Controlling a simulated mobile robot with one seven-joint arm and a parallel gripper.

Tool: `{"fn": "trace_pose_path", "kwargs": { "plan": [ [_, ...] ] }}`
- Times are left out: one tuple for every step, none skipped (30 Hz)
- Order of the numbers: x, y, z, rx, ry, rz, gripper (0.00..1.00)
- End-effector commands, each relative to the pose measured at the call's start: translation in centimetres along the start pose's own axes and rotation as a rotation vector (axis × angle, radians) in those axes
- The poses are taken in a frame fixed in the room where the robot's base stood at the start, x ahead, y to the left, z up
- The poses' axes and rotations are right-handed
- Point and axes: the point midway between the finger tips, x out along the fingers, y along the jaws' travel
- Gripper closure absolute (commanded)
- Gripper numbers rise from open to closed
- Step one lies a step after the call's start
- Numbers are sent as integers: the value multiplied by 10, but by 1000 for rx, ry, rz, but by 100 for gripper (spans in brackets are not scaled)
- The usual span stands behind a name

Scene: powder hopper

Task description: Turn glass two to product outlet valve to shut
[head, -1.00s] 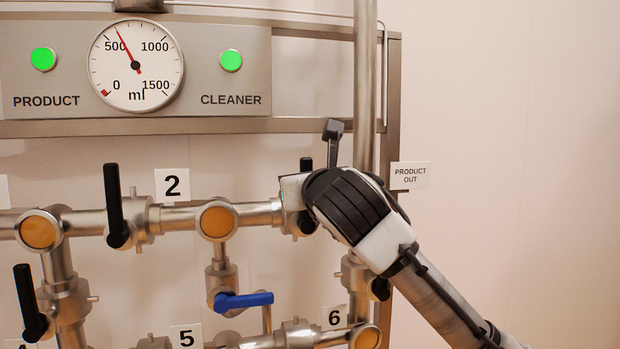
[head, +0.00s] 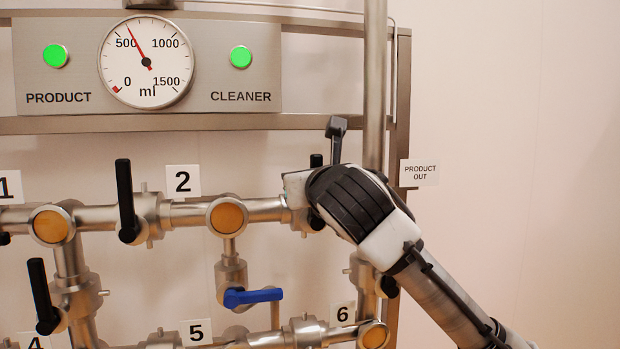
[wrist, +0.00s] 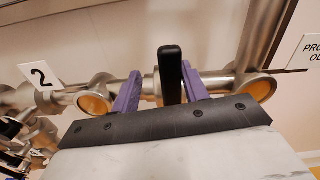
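The valve right of sight glass two has a black handle. Its tip (head: 316,160) shows upright behind my arm in the head view, where my wrist hides the rest. In the wrist view the black handle (wrist: 170,75) stands between the two purple fingers of my gripper (wrist: 160,78). The fingers are apart; a gap shows left of the handle, and the right finger looks close to it or touching. Sight glass two (head: 227,215) is the orange round window left of this valve. The product outlet is the vertical pipe (head: 375,90) beside the PRODUCT OUT label (head: 419,172).
Another black handle (head: 125,200) stands upright left of the 2 label (head: 183,180). A blue handle (head: 253,297) lies level below sight glass two. The gauge (head: 147,62) reads a little above 500 ml. Both lamps are green. The wall at right is clear.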

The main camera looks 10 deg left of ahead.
Motion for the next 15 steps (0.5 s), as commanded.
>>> {"fn": "trace_pose_path", "kwargs": {
  "plan": [
    [0, 1, 1, -2, -3, 3, 58],
    [-1, 1, 1, -1, -3, 3, 58],
    [-2, 1, 1, -1, -4, 2, 58],
    [-3, 1, 1, -1, -4, 1, 58],
    [-5, 0, 0, -1, -4, 1, 58],
    [-9, 0, 0, -1, -4, 1, 58],
    [-13, 1, -1, -1, -4, 2, 58],
    [-18, 1, -1, -1, -5, 1, 58],
    [-25, 0, -2, -2, -5, 0, 58],
    [-31, 0, -2, -3, -4, -1, 58],
    [-38, 0, -2, -3, -5, 0, 58],
    [-47, 0, -2, -3, -6, -1, 58],
    [-54, 1, -3, -4, -5, -1, 58],
    [-62, 1, -3, -5, -6, -1, 58],
    [-71, 1, -3, -3, -4, -1, 58]
  ]
}}
